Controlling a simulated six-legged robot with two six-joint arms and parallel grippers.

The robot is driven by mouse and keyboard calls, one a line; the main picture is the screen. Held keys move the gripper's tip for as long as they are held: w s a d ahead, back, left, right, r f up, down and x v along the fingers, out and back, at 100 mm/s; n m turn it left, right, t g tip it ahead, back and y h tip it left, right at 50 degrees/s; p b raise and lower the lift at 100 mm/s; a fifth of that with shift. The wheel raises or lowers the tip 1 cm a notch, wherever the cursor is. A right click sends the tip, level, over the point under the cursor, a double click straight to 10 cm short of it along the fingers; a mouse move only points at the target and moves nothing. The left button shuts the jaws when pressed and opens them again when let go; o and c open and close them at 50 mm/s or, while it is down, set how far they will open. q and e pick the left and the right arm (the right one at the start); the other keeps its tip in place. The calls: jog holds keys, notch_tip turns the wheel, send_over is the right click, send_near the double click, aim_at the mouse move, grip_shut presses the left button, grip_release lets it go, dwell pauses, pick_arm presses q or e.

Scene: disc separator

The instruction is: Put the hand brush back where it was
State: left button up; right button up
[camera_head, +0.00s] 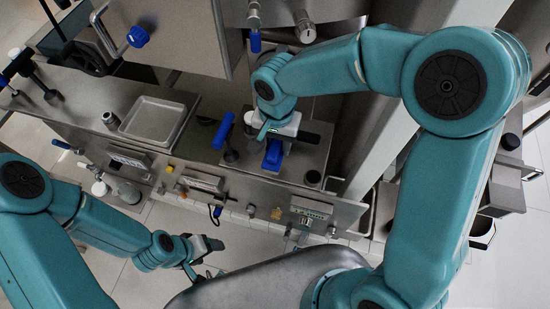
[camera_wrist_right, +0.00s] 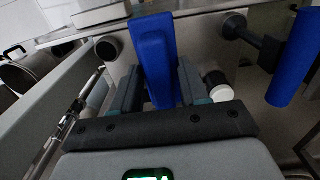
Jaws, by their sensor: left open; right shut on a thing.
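The blue hand brush (camera_head: 272,156) is in the jaws of my right gripper (camera_head: 277,141), over the steel worktop (camera_head: 300,170) in the head view. In the right wrist view the blue brush (camera_wrist_right: 154,52) stands out between the two dark fingers of my right gripper (camera_wrist_right: 158,88). The fingers are shut on it. Its lower part is hidden by the gripper, and I cannot tell whether it touches the worktop. My left gripper (camera_head: 206,259) is open and empty, low in front of the machine, apart from the brush.
A blue lever handle (camera_head: 222,130) on a dark stem stands just left of the brush; it also shows in the wrist view (camera_wrist_right: 294,62). A steel tray (camera_head: 153,119) lies further left. A steel cabinet (camera_head: 185,35) hangs behind. Valves and gauges line the front edge.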

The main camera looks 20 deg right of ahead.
notch_tip(320, 180, down, 10)
jog(key=shift+r, duration=0.35)
jog(key=o, duration=1.1)
notch_tip(320, 180, up, 11)
jog(key=shift+w, duration=0.1)
jog(key=shift+r, duration=0.55)
